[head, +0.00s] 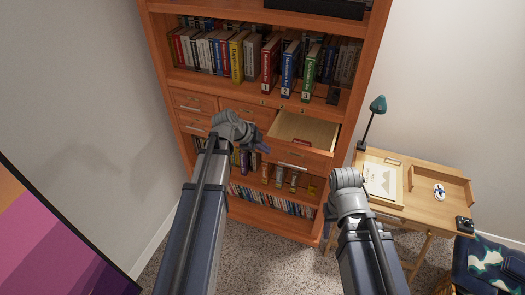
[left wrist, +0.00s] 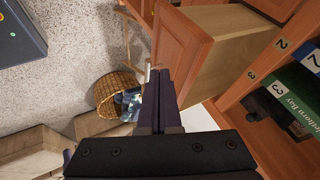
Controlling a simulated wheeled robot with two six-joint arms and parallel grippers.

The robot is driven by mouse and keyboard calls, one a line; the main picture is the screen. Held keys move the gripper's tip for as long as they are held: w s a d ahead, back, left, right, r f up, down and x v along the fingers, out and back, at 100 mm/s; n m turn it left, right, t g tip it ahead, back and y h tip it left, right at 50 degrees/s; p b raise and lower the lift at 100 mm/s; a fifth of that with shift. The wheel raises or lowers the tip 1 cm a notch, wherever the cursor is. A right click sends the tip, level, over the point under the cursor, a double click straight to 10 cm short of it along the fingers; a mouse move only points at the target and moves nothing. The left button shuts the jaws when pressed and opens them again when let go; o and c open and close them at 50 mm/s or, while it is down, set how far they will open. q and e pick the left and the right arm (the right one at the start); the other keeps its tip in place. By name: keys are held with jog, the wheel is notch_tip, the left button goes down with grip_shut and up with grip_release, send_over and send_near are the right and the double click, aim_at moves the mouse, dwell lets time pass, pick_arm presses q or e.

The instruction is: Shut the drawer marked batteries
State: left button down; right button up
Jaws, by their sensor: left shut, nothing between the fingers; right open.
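A wooden drawer (head: 297,155) is pulled out of the orange-brown bookcase in the head view, its pale inside showing with a small dark red item in it. Its marking cannot be read. In the left wrist view the open drawer's front (left wrist: 185,42) and pale side stand just beyond the fingers. My left gripper (head: 264,148) is shut and empty at the left of the drawer front. Its closed fingers also show in the left wrist view (left wrist: 160,74); whether they touch the front, I cannot tell. My right gripper (head: 348,180) is open, right of the drawer; its fingers are mostly hidden.
Closed drawers (head: 193,101) sit left of the open one. Books and numbered binders (head: 288,75) fill the shelf above. A wooden desk (head: 425,208) with a green lamp (head: 376,106) stands close on the right. A wicker basket (left wrist: 112,92) is on the carpet.

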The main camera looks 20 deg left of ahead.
pick_arm(q)
jog(key=b+x, duration=0.4)
jog(key=x, duration=0.3)
jog(key=shift+b, duration=0.35)
send_over(288, 135)
jog(key=shift+s, duration=0.3)
jog(key=shift+w+r, duration=0.15)
jog(key=shift+w, duration=0.1)
jog(key=shift+r, duration=0.15)
